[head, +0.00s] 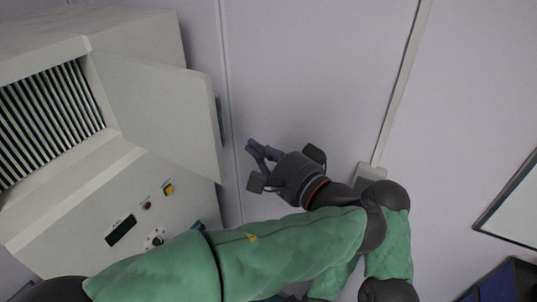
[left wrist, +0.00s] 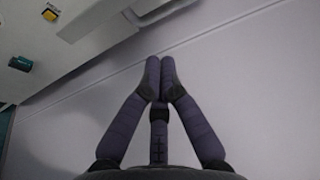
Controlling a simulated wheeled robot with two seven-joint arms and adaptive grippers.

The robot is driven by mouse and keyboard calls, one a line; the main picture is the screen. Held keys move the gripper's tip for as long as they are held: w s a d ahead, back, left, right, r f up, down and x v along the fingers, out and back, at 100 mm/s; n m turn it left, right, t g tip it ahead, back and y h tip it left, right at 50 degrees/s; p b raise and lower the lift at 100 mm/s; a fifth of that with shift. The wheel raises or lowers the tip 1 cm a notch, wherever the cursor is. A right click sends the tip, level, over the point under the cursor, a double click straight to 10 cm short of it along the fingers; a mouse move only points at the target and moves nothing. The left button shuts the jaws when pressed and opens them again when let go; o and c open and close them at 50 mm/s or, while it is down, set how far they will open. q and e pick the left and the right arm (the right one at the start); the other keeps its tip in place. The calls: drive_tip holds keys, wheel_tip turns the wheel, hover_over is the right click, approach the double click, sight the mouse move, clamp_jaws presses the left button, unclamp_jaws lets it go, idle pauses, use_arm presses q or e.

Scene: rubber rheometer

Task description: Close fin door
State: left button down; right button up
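The fin door (head: 160,112) is a flat pale panel on the cream machine. It stands open, swung out to the right of an opening that shows dark vertical fins (head: 48,105). A dark narrow piece, perhaps a handle, shows at its free edge. My left gripper (head: 256,148) is to the right of that free edge, apart from it in the head view. In the left wrist view its two fingertips (left wrist: 160,64) meet with nothing between them. A pale edge, perhaps part of the door, shows at the top of that view. My right gripper is not in view.
The machine's front panel (head: 85,228) carries a dark display, a knob and a yellow switch (head: 168,188) below the door. A plain pale wall (head: 310,70) lies behind my gripper. A white board (head: 515,205) with a dark frame is at the far right.

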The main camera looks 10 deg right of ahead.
use_arm(q)
drive_tip(key=a, duration=0.1)
drive_tip(key=a+p, duration=0.1)
drive_tip(key=a, duration=0.2)
drive_tip(key=shift+w+a, duration=0.25)
drive_tip(key=shift+a, duration=0.15)
drive_tip(key=shift+s, duration=0.1)
